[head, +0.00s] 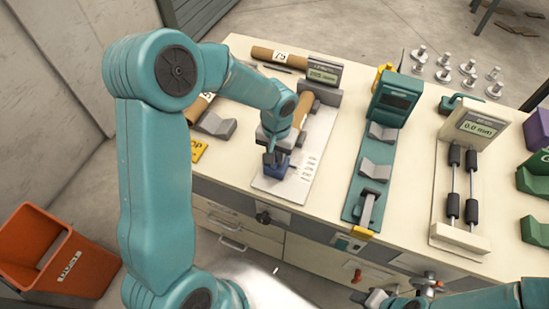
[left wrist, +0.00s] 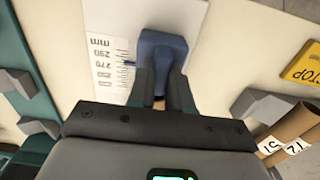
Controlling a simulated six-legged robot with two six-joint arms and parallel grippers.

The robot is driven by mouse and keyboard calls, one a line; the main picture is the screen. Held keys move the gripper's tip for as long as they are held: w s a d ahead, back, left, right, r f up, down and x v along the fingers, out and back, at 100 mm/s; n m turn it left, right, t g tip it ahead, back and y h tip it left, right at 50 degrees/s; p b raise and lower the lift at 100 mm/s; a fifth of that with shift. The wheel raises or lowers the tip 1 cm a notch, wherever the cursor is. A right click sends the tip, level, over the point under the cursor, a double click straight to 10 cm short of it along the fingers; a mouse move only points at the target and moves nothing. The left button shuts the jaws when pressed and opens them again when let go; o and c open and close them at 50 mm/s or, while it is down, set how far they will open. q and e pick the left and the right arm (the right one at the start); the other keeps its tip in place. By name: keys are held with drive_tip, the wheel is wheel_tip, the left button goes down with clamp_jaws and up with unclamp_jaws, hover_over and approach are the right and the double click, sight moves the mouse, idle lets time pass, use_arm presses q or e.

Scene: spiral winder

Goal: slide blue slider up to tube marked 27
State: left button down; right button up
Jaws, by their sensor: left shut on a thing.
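The blue slider (head: 277,171) sits on a pale measuring board (head: 297,182) with printed scale marks. My left gripper (head: 273,157) is shut on it from above, and in the left wrist view the blue slider (left wrist: 161,50) is between the two fingers. A brown tube (head: 303,108) lies at the far end of the board, partly hidden by my arm; its marking does not show, and a gap seems to separate it from the slider. No tube reading 27 can be made out. My right gripper (head: 375,298) is at the bottom edge, its jaws unclear.
A digital display (head: 323,72) stands behind the board. Other labelled tubes (head: 279,57) lie at the back, and some show in the left wrist view (left wrist: 290,140). A teal gauge (head: 394,97) and a cream gauge (head: 474,127) stand to the right. A yellow sign (head: 198,149) lies left.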

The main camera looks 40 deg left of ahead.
use_arm(q)
drive_tip(key=shift+w+a+f, duration=0.1)
drive_tip(key=shift+w+f, duration=0.1)
drive_tip(key=shift+w, duration=0.4)
drive_tip(key=shift+s, duration=0.3)
drive_tip(key=c, duration=1.1)
unclamp_jaws()
drive_tip(key=shift+s+r, duration=0.1)
drive_tip(key=shift+c, duration=0.2)
drive_tip(key=shift+o, duration=0.5)
drive_tip(key=shift+w, duration=0.3)
drive_tip(key=shift+s, duration=0.1)
wheel_tip(320, 180, up, 16)
drive_tip(key=b, duration=0.1)
